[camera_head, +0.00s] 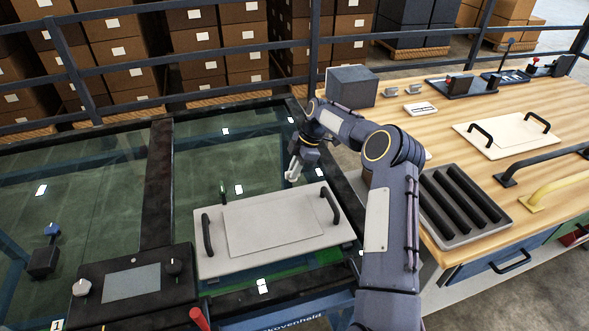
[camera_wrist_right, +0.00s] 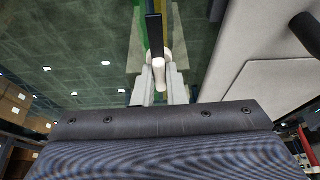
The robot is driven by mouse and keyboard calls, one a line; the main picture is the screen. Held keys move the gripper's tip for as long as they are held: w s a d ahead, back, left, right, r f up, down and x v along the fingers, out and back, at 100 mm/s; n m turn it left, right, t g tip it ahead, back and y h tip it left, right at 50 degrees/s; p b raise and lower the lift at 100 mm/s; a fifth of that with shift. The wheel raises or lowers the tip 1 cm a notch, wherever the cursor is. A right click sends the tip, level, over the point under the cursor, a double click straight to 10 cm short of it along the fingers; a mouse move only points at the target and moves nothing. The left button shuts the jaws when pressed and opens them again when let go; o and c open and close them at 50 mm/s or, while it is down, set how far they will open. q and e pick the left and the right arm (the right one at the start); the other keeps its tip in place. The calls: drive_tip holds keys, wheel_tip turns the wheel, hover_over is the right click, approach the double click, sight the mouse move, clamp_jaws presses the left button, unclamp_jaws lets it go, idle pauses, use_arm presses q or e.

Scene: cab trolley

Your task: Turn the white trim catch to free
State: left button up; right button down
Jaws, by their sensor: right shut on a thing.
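My right gripper (camera_head: 292,174) is at the glass surface just behind the far edge of the pale panel with two black handles (camera_head: 272,228). In the right wrist view my right gripper (camera_wrist_right: 160,82) is shut on a small white piece, which looks like the white trim catch (camera_wrist_right: 159,66). A dark bar (camera_wrist_right: 153,34) stretches beyond the white piece in that view. In the head view the catch is hidden by the gripper, and I cannot tell which way it is turned. My left gripper is not in view.
A dark console with knobs and a grey screen (camera_head: 132,282) is at the front left. A blue-topped lever (camera_head: 52,230) stands left of it. The wooden bench (camera_head: 437,98) on the right holds a grooved tray (camera_head: 492,228) and another handled panel (camera_head: 513,128). A rail (camera_head: 200,70) runs behind.

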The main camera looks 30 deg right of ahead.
drive_tip(key=c, duration=1.5)
unclamp_jaws()
drive_tip(key=shift+v, duration=3.9)
